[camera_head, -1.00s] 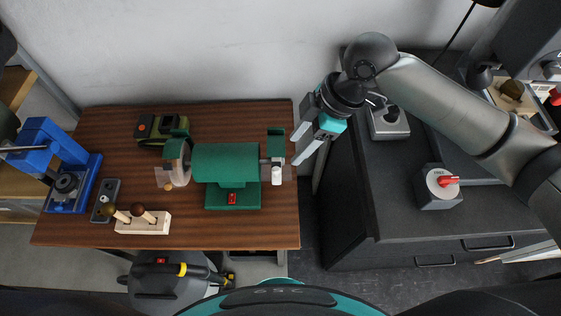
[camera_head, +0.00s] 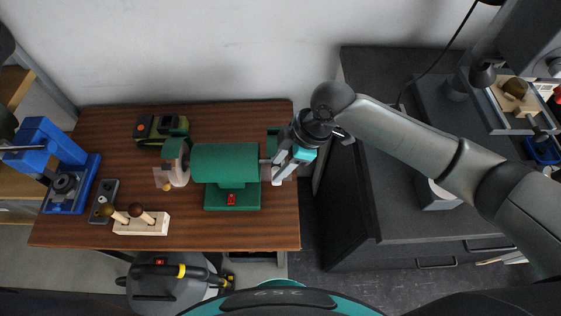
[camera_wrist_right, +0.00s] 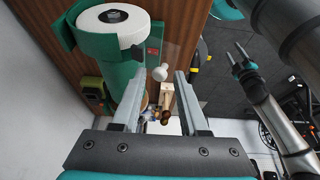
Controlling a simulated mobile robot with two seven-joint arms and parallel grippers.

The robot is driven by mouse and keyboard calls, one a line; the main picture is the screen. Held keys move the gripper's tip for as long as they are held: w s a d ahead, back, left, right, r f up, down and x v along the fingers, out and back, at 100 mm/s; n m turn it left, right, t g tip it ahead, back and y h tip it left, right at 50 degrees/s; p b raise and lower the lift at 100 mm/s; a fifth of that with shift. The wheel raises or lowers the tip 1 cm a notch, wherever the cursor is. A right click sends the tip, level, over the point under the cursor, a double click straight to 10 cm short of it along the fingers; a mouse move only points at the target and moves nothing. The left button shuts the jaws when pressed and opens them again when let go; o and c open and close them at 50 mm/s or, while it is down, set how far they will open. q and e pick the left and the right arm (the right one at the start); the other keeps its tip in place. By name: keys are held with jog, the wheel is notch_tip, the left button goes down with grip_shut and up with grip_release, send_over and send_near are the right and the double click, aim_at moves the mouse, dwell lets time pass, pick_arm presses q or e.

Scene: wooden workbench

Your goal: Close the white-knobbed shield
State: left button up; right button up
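The green bench grinder (camera_head: 225,163) stands on the workbench. Its right-hand grinding wheel (camera_wrist_right: 112,25) faces the right wrist camera, pale with a dark hub. The white knob (camera_wrist_right: 160,73) of the shield shows in the right wrist view, beside the wheel housing. Its clear pane is hard to make out. My right gripper (camera_head: 280,168) is at the grinder's right end. In the wrist view its fingers (camera_wrist_right: 160,76) are open, with the knob beyond and between their tips, apparently untouched. My left gripper (camera_wrist_right: 238,54) shows small in the wrist view, its two fingers apart.
The left-hand shield (camera_head: 163,178) has a brown knob. A wooden block with round-topped handles (camera_head: 142,226), a grey switch box (camera_head: 104,200), a blue machine (camera_head: 70,165) and a green-black device (camera_head: 162,130) share the bench (camera_head: 230,235). A dark cabinet (camera_head: 385,220) stands right.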

grip_shut()
jog(key=shift+s, duration=0.1)
dwell(0.4)
jog(key=shift+s+f+t+p, duration=0.2)
jog(key=shift+s+t+p, duration=0.25)
jog(key=shift+t+p, duration=0.3)
notch_tip(320, 180, down, 8)
jog(key=s+n+t+y+b, duration=0.1)
jog(key=s+n+t+b, duration=0.1)
jog(key=t+b, duration=1)
jog(key=shift+n+t+y+b, duration=0.35)
jog(key=shift+n+b, duration=0.45)
jog(key=shift+b, duration=1.2)
jog(key=shift+s, duration=0.1)
